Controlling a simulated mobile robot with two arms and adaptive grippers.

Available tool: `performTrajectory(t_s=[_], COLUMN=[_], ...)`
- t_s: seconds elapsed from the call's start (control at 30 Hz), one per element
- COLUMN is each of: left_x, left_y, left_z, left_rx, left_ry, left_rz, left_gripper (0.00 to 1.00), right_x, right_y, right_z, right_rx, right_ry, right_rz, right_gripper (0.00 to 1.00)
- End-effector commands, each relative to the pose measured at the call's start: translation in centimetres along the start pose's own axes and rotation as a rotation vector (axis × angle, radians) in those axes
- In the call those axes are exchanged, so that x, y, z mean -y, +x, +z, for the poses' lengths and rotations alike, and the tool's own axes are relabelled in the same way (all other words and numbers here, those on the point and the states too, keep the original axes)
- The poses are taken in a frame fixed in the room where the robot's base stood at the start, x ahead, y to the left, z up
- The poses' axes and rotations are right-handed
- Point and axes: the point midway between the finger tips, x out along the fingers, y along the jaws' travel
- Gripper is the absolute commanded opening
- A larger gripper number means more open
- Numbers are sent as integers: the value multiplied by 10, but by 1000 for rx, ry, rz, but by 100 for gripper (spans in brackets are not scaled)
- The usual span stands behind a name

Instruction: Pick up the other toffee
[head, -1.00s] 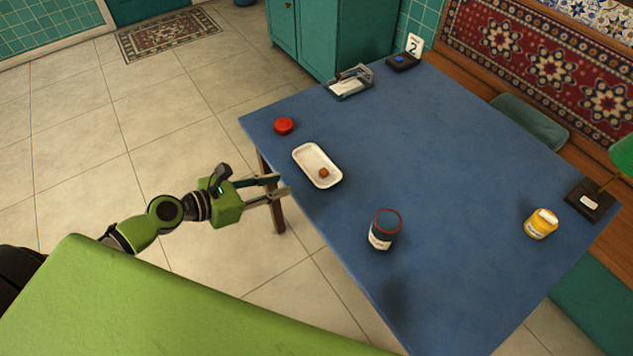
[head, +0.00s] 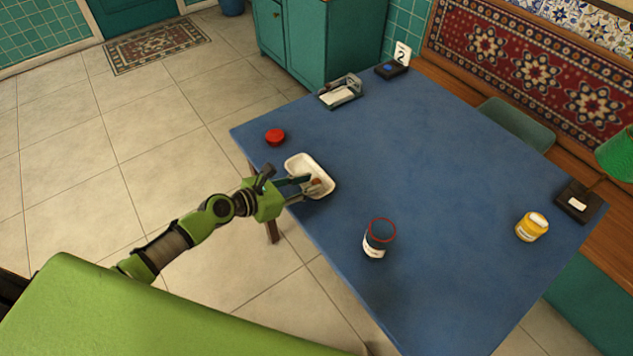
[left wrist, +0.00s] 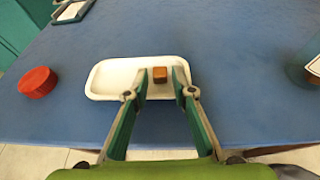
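One brown toffee (left wrist: 160,75) lies in a white tray (left wrist: 105,80) on the blue table. In the head view the toffee (head: 317,182) shows in the same tray (head: 301,162), partly beside my fingers. My left gripper (head: 309,184) reaches over the tray's near edge. In the left wrist view the fingers of my left gripper (left wrist: 161,77) are open, one on each side of the toffee, with a visible gap on the left. I cannot tell whether the right finger touches it. My right gripper is not in view.
A red lid (head: 275,137) lies left of the tray. A holder (head: 341,92) stands at the back. The table's middle is clear.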

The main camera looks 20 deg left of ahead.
Motion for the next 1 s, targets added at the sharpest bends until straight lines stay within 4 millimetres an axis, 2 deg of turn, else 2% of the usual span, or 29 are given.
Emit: performTrajectory(t_s=[0.1, 0.37, 0.43, 0.47, 0.83, 1.0], left_x=[0, 0, 0, 0, 0, 0], left_y=[13, 15, 15, 15, 14, 10], left_z=[0, -1, -1, -1, 1, 12], left_rx=[1, -1, -1, -1, 0, 1], left_ry=[1, 1, 1, 1, 1, 2], left_rz=[1, 1, 1, 1, 1, 0], left_gripper=[24, 24, 9, 6, 6, 6], right_x=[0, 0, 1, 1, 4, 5], right_y=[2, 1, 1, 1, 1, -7], right_z=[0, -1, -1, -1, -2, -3], right_rx=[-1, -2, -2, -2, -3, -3], right_ry=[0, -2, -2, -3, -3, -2], right_rz=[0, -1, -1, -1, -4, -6], right_gripper=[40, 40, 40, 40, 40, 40])
